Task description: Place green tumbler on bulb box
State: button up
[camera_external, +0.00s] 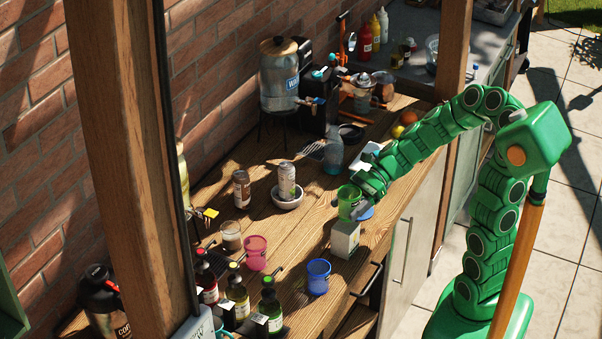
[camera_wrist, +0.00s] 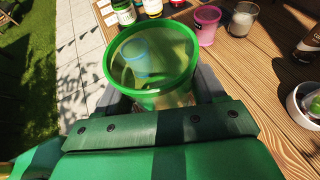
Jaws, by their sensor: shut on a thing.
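My gripper (camera_external: 358,208) is shut on the green tumbler (camera_external: 349,196), a translucent, upright, open-topped cup. In the wrist view the tumbler (camera_wrist: 152,92) fills the middle, between dark fingers at both sides. The bulb box (camera_external: 345,241) is a small pale carton on the wooden table. The tumbler's base appears directly above or just behind the box's top; I cannot tell whether they touch. The box cannot be made out clearly in the wrist view.
A blue tumbler (camera_external: 317,277) stands in front of the box, and a pink tumbler (camera_external: 256,253) to its left. Several bottles (camera_external: 238,297) stand at the near left.

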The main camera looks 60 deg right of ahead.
aim_at(347, 213)
jog(key=shift+w+f, duration=0.25)
jog(key=shift+f, duration=1.55)
jog(key=shift+f, duration=0.1)
jog(key=o, duration=1)
jog(key=shift+o, duration=0.2)
jog(key=shift+s+d+r, duration=0.1)
jog(key=shift+d+r, duration=0.05)
jog(key=shift+r, duration=0.05)
jog(key=v, duration=1.1)
jog(key=shift+d, duration=0.25)
jog(key=shift+s, duration=0.15)
